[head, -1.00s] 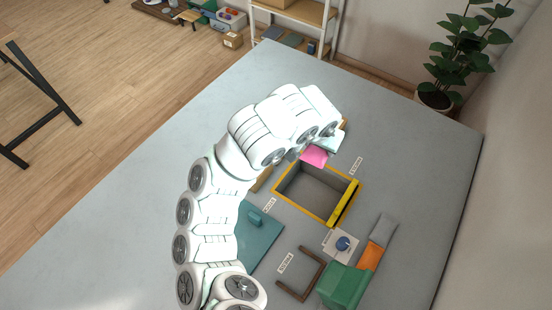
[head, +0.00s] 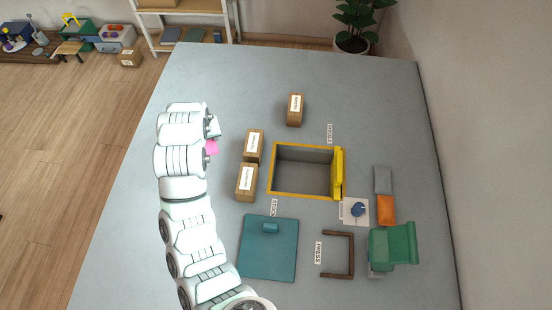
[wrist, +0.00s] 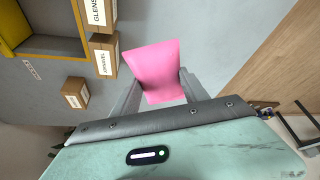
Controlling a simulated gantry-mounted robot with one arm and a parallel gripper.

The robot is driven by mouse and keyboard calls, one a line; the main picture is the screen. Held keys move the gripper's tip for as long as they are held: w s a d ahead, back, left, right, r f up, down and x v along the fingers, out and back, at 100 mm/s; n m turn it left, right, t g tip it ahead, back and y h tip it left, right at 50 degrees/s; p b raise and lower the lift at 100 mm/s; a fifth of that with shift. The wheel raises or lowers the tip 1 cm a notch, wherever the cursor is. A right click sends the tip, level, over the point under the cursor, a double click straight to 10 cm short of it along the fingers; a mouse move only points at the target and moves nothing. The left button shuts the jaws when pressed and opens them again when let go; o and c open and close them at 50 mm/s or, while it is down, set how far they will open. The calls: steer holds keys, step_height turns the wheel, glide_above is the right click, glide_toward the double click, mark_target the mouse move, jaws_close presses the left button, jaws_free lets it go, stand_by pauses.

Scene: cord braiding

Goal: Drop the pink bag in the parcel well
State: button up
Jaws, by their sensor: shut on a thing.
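The pink bag (head: 211,147) shows as a small patch beside my arm in the head view, left of the parcel well. In the wrist view the pink bag (wrist: 152,66) stands up between the two fingers of my gripper (wrist: 160,84), which is shut on it. My gripper (head: 213,138) is mostly hidden by the arm in the head view. The parcel well (head: 273,173) is a sunken grey box with a yellow rim and a yellow flap standing at its right side. It looks empty. Its yellow rim (wrist: 45,50) also shows at upper left in the wrist view.
The table's far left is clear.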

steer(key=w+d+f, duration=0.1)
steer(key=d+f, duration=0.2)
steer(key=d, duration=0.1)
steer(key=w+d+f+m, duration=0.1)
steer(key=w+d+f, duration=0.1)
steer(key=d, duration=0.3)
steer(key=w+d+f+m+h, duration=0.1)
steer(key=d+f, duration=0.2)
steer(key=d, duration=0.1)
steer(key=shift+w+d+f, duration=0.2)
steer(key=shift+w+f, duration=0.05)
steer(key=shift+f, duration=0.15)
steer(key=d+f+m+b, duration=0.1)
steer(key=d+f, duration=0.3)
steer(key=d, duration=0.2)
steer(key=d+f+m, duration=0.2)
steer(key=d+f, duration=0.2)
steer(key=d, duration=0.3)
steer(key=shift+t+h, duration=0.3)
steer(key=shift+h, duration=0.1)
steer(key=shift+a+f+b, duration=0.15)
steer(key=shift+f+b, duration=2.65)
steer(key=shift+f, duration=4.2)
steer(key=o, duration=1.4)
steer(key=shift+o, duration=0.2)
steer(key=p+v, duration=0.3)
steer(key=v, duration=0.7)
steer(key=shift+r, duration=0.4)
